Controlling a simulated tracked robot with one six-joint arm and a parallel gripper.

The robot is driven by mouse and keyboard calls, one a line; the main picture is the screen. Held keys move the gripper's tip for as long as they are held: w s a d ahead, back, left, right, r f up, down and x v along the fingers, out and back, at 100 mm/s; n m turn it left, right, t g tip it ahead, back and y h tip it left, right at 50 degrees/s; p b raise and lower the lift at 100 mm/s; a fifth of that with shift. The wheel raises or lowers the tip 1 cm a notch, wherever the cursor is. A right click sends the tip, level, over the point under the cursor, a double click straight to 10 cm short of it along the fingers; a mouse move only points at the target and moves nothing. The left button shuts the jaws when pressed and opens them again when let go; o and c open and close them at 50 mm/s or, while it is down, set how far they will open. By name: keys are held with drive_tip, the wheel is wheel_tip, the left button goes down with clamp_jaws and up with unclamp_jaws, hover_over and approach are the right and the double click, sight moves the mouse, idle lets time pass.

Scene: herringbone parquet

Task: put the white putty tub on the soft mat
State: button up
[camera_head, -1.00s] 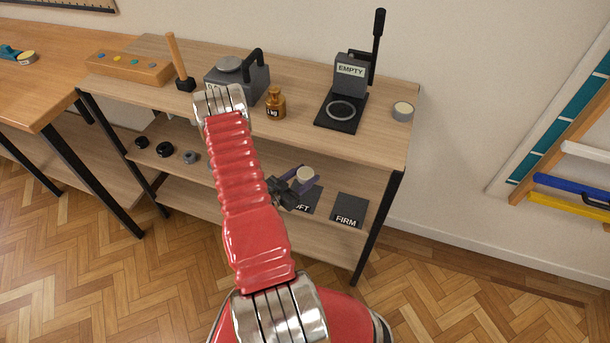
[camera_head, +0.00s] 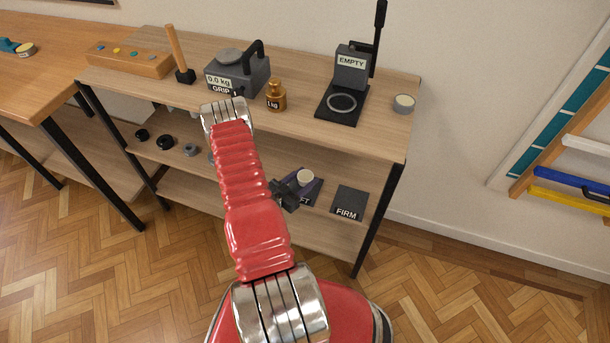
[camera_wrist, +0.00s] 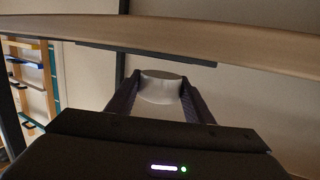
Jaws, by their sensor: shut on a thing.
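The white putty tub (camera_head: 305,177) is between the fingers of my gripper (camera_head: 303,186), over the soft mat (camera_head: 314,196) on the lower shelf. The mat is dark grey and its label is partly hidden by my gripper. In the wrist view the tub (camera_wrist: 160,86) stands upright between the two dark fingers of my gripper (camera_wrist: 158,98), which is shut on it. I cannot tell whether the tub's base touches the mat.
The firm mat (camera_head: 349,202) lies to the right on the same shelf. The upper shelf board (camera_wrist: 190,36) runs above my gripper. A black shelf leg (camera_head: 378,220) stands at the right. Several dark rings (camera_head: 165,142) lie to the left.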

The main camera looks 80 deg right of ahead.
drive_tip(key=shift+f, duration=1.1)
drive_tip(key=shift+f, duration=0.2)
drive_tip(key=o, duration=1.2)
drive_tip(key=shift+r, duration=4.9)
drive_tip(key=shift+v, duration=6.95)
